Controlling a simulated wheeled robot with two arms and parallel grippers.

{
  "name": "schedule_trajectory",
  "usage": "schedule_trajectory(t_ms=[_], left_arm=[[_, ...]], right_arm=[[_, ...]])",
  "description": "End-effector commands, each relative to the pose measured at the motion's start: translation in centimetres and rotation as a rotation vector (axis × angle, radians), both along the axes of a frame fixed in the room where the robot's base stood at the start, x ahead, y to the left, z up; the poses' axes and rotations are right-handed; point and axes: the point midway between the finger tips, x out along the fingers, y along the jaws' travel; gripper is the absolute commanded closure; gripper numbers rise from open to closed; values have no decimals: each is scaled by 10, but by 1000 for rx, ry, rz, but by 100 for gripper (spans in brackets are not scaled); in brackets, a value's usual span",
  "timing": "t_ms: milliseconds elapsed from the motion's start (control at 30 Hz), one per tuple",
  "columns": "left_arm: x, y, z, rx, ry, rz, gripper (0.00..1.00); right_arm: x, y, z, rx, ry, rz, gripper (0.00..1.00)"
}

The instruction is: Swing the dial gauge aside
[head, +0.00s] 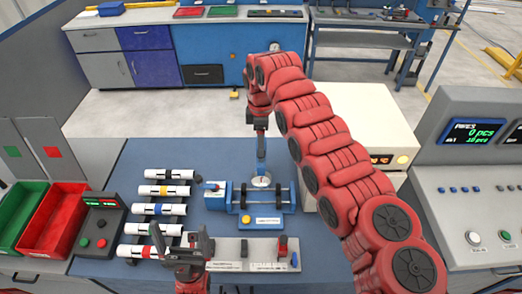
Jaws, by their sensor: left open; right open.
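The dial gauge (261,181) appears as a small round white face on the blue fixture (265,203) in the middle of the table, below a blue upright (261,150). My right gripper (260,128) hangs down above the fixture, over the top of the upright. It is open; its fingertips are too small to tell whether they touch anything. My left gripper (184,240) is open and empty at the table's front, near the ends of the white pipes (160,210).
Several white pipes with coloured bands lie on a rack at the left. A grey tool block (228,252) sits in front of the fixture. Red (52,217) and green bins (18,213) stand left, a console (475,160) right. A beige box (362,115) is behind my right arm.

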Motion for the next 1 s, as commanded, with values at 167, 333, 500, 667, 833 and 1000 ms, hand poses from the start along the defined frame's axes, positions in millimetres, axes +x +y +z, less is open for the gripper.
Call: schedule_trajectory(t_ms=[167, 333, 500, 667, 833, 1000], left_arm=[[0, 0, 18, 0, 0, 0, 0], [0, 0, 22, 0, 0, 0, 0], [0, 0, 22, 0, 0, 0, 0], [0, 0, 22, 0, 0, 0, 0], [0, 0, 22, 0, 0, 0, 0], [0, 0, 22, 0, 0, 0, 0]], right_arm=[[-2, 1, -29, -2, 7, 1, 37], [-2, -1, -46, -4, 7, -2, 37], [-1, -1, -50, -3, 3, 0, 37], [-1, -1, -50, -3, 3, 0, 39], [-1, -1, -50, -3, 3, 0, 69], [-1, -1, -49, -3, 3, 0, 100]])
